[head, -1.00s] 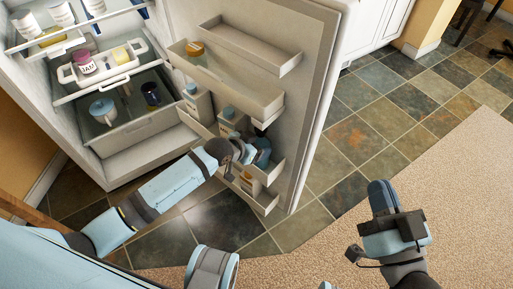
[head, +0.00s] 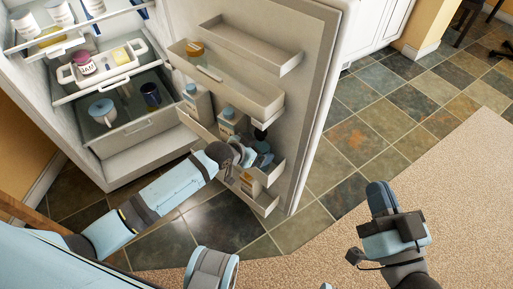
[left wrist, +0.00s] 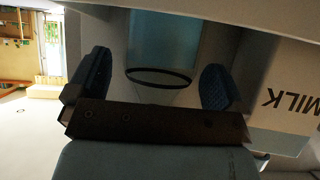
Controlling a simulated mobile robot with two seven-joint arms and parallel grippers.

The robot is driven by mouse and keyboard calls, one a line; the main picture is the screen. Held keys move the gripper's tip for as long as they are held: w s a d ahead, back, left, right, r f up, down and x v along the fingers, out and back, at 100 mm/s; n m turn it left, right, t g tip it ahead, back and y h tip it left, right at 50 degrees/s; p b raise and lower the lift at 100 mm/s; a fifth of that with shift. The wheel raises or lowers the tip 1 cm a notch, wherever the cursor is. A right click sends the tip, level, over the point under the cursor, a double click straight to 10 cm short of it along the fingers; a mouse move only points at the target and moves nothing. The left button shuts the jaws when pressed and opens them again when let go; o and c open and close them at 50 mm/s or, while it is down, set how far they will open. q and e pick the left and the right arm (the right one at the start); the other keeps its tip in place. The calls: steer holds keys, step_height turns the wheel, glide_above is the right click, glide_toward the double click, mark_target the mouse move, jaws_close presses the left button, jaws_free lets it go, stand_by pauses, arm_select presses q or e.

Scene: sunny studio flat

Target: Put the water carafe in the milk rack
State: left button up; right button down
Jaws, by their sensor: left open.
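The water carafe shows in the left wrist view as a clear bluish vessel (left wrist: 162,45) with a dark ring, between my left gripper's spread fingers and apart from both. In the head view only its dark top (head: 260,134) shows behind my gripper. It stands at the right end of the milk rack (head: 200,131), the fridge-door shelf with milk cartons (head: 229,124). My left gripper (head: 258,156) is open at the rack's front; it also shows in the left wrist view (left wrist: 155,85). My right gripper (head: 383,198) hangs over the floor at right, its opening unclear.
A milk carton (left wrist: 285,100) stands close to the right finger. The open fridge door (head: 310,120) has a jar shelf (head: 250,98) above and a lower shelf with small boxes (head: 266,205). Fridge shelves at left hold jars and mugs.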

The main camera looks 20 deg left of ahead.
arm_select(q)
steer(key=d+p+v, duration=0.1)
steer(key=p+v, duration=0.3)
steer(key=v, duration=0.8)
steer(key=s+d+r+n+t, duration=0.1)
steer(key=s+d+r+t, duration=0.2)
steer(key=s+r, duration=0.3)
steer(key=s+d+r+n+t+h, duration=0.1)
steer(key=s+d+r+n+t, duration=0.1)
steer(key=s+r, duration=0.4)
step_height(320, 180, up, 5)
steer(key=shift+d+r+t, duration=0.1)
steer(key=shift+d+t, duration=0.5)
steer(key=shift+d, duration=0.55)
arm_select(e)
steer(key=d+f+h, duration=0.1)
steer(key=d+f+g+h, duration=0.1)
steer(key=shift+w+f+g, duration=0.1)
steer(key=shift+f+g, duration=0.2)
steer(key=shift+f, duration=0.1)
arm_select(q)
steer(key=shift+s, duration=0.1)
arm_select(e)
steer(key=shift+r, duration=0.1)
